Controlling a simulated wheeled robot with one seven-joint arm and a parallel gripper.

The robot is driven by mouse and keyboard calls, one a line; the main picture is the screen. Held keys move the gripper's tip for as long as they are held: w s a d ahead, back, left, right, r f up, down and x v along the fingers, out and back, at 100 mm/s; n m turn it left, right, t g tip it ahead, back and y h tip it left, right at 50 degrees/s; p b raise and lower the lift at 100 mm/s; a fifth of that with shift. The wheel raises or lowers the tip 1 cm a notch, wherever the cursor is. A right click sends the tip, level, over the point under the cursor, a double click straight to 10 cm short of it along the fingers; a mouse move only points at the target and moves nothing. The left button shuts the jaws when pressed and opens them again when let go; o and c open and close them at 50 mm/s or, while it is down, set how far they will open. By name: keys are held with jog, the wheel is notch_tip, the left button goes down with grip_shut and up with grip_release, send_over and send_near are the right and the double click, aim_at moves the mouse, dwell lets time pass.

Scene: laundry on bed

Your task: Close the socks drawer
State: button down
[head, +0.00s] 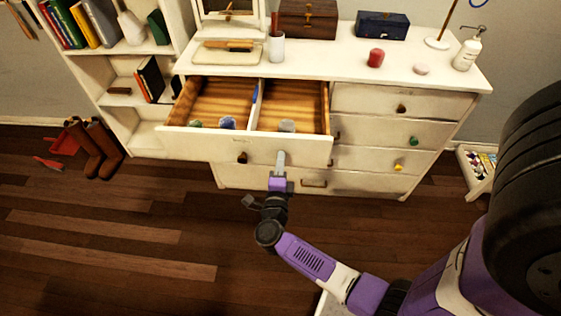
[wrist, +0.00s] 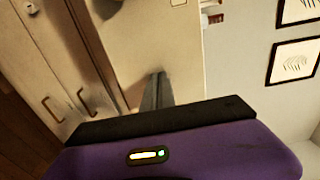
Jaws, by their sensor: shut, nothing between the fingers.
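The open drawer (head: 215,143) juts out from the upper left of a white dresser (head: 345,181). A divider splits its wooden inside in two. Small rolled items, one blue (head: 228,122) and one grey (head: 287,125), lie near its front; they may be socks. My gripper (head: 280,160) is shut and empty, in front of the right half of the drawer's front panel. In the wrist view its fingers (wrist: 156,92) point at a pale panel. I cannot tell whether the fingertips touch it.
The dresser top holds a white cup (head: 276,46), a red candle (head: 376,58), a pump bottle (head: 467,52) and boxes. A bookcase (head: 128,68) stands at left, with brown boots (head: 96,148) on the floor beside it. A low white crate (head: 478,172) stands at right. The wooden floor at left front is clear.

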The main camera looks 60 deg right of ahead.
jog(key=shift+d, duration=0.1)
jog(key=b, duration=1)
send_near(287, 109)
jog(key=w+d+r, duration=0.1)
jog(key=d, duration=0.2)
jog(key=w+d+r, duration=0.1)
jog(key=d+r, duration=0.1)
jog(key=w+d+r, duration=0.1)
jog(key=d, duration=0.2)
jog(key=shift+w+d+r, duration=0.1)
jog(key=shift+d+r, duration=0.25)
jog(key=shift+r, duration=0.05)
jog(key=shift+w+d+r, duration=0.1)
jog(key=shift+w+d, duration=0.05)
jog(key=shift+d, duration=0.3)
jog(key=shift+r+b, duration=0.15)
jog(key=shift+b, duration=0.15)
jog(key=shift+d+r, duration=0.1)
